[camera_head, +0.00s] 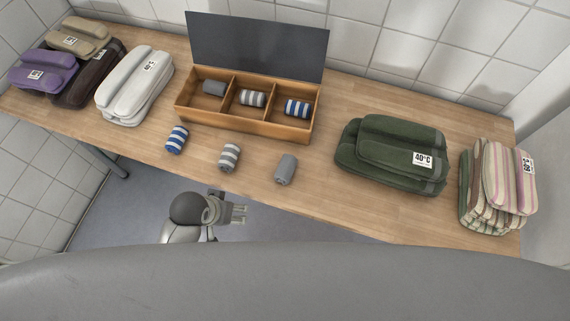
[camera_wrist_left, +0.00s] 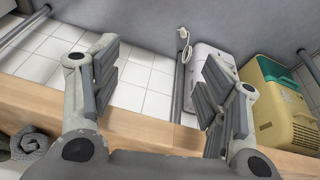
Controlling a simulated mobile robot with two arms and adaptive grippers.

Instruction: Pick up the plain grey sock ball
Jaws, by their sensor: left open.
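The plain grey sock ball (camera_head: 286,169) lies on the table near its front edge, to the right of a grey-and-white striped sock ball (camera_head: 229,157) and a blue-and-white one (camera_head: 176,139). Another plain grey sock ball (camera_head: 214,88) sits in the left compartment of the wooden box (camera_head: 246,126). My left gripper (camera_head: 238,213) is open and empty near the front edge, left of and nearer than the loose plain grey ball. In the left wrist view the jaws (camera_wrist_left: 162,85) are apart with nothing between them; a grey rolled sock (camera_wrist_left: 30,144) shows at lower left. My right gripper is not in view.
The box's other compartments hold a grey striped ball (camera_head: 253,98) and a blue striped ball (camera_head: 297,107). A green towel stack (camera_head: 390,155) and a striped stack (camera_head: 497,187) stand right; a white stack (camera_head: 135,85) stands left. Bare table surrounds the loose balls.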

